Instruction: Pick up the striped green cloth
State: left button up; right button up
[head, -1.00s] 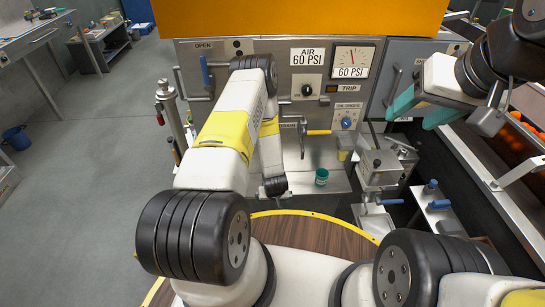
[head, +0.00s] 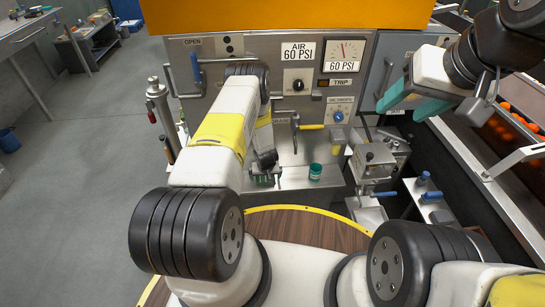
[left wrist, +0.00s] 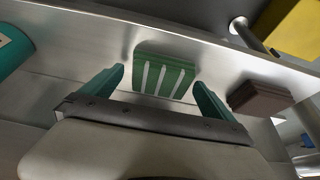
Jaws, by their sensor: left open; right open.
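The striped green cloth (left wrist: 163,75) lies on the metal shelf in the left wrist view, a folded green pad with pale stripes. My left gripper (left wrist: 160,82) is open, with a teal finger on each side of the cloth's near part; I see no grip on it. In the head view my left gripper (head: 262,181) is low at the shelf in front of the machine panel, small and partly hidden by its wrist. I cannot clearly make out the cloth there. My right gripper (head: 408,98) is open and empty, raised at the upper right.
A green jar (head: 315,172) stands on the shelf right of my left gripper. A brown block (left wrist: 260,97) lies right of the cloth in the left wrist view. The machine panel (head: 235,75) with handles rises behind. A metal press (head: 375,160) stands to the right.

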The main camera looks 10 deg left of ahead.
aim_at(265, 179)
pick_arm(q)
jog(key=shift+w+f, duration=0.1)
jog(key=shift+f, duration=0.15)
jog(key=c, duration=1.3)
jog(key=shift+r, duration=0.5)
jog(key=v, duration=0.3)
jog(key=shift+a, duration=0.25)
jog(key=s+r, duration=0.1)
jog(key=s, duration=1.4)
jog(key=shift+r, duration=0.15)
